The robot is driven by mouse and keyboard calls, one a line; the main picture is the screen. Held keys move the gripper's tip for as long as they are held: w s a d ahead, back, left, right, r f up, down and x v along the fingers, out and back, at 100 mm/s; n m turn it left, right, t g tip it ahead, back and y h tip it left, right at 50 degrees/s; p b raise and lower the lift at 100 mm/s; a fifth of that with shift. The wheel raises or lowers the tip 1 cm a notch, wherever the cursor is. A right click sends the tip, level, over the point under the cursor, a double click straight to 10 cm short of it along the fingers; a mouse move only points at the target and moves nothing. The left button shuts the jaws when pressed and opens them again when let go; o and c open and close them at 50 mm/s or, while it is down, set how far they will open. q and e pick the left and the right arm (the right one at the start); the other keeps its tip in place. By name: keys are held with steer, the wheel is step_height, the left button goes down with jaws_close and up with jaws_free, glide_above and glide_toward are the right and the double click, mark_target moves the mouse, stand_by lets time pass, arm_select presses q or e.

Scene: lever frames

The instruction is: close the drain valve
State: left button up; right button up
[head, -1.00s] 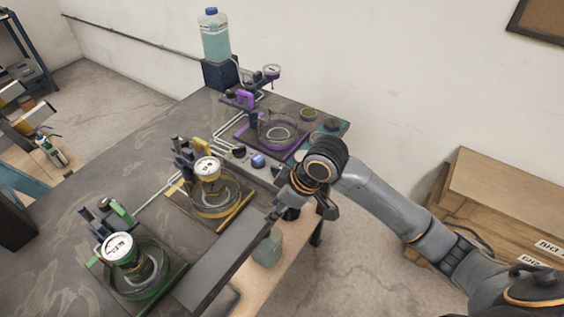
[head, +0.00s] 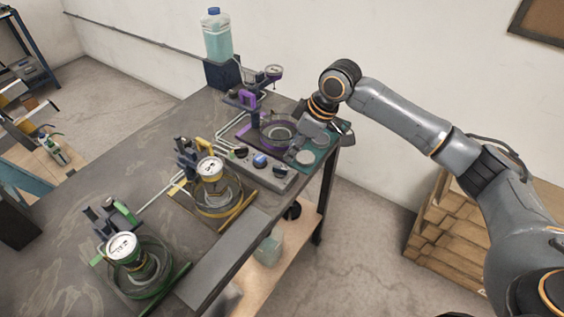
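Three coloured stations stand on the dark table, each with a lever and a round glass dish: purple lever (head: 247,100), yellow lever (head: 201,146), green lever (head: 125,212). A grey control panel (head: 262,170) with several knobs, including a blue knob (head: 260,160), sits near the table's front edge. I cannot tell which of these parts is the drain valve. My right gripper (head: 308,143) hangs over the teal mat (head: 323,158) right of the purple dish, partly hiding it. Its fingers are small and unclear, so its opening and any contact cannot be told. My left gripper is not in view.
A bottle of teal liquid (head: 217,36) stands on a dark block at the back. Gauges rise over the dishes, and pale pipes run along the table (head: 90,165). A wooden crate (head: 440,230) stands on the floor at right.

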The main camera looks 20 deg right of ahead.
mark_target(280, 168)
steer(key=p+x, duration=0.1)
steer(key=x, duration=0.7)
steer(key=shift+a+f, duration=0.1)
steer(key=shift+f, duration=0.15)
jaws_close()
